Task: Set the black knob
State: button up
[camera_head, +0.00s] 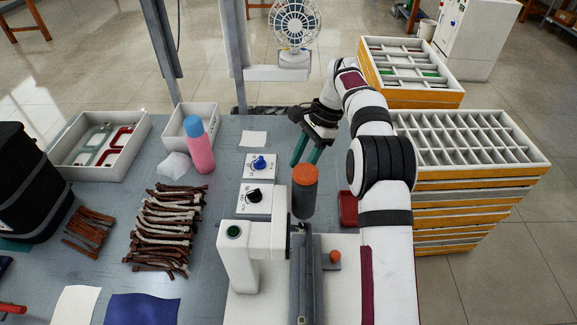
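The black knob (254,195) sits on a white control box on the table, just below a second white box with a blue knob (259,163). My gripper (306,152) hangs to the right of and beyond the black knob, well apart from it. Its two green fingers point down and look spread with nothing between them. The black knob's exact pointer angle is too small to read.
An orange-topped grey cylinder (305,190) stands between the knob box and my arm. A white machine with a green button (233,232) is in front. Compartment trays (470,140) stand right.

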notch_tip(320, 180, up, 4)
jog(key=t+h, duration=0.2)
jog(key=h, duration=0.2)
send_over(254, 191)
notch_tip(254, 191, down, 15)
jog(key=shift+f, duration=0.1)
jog(key=shift+c, duration=0.2)
grip_shut()
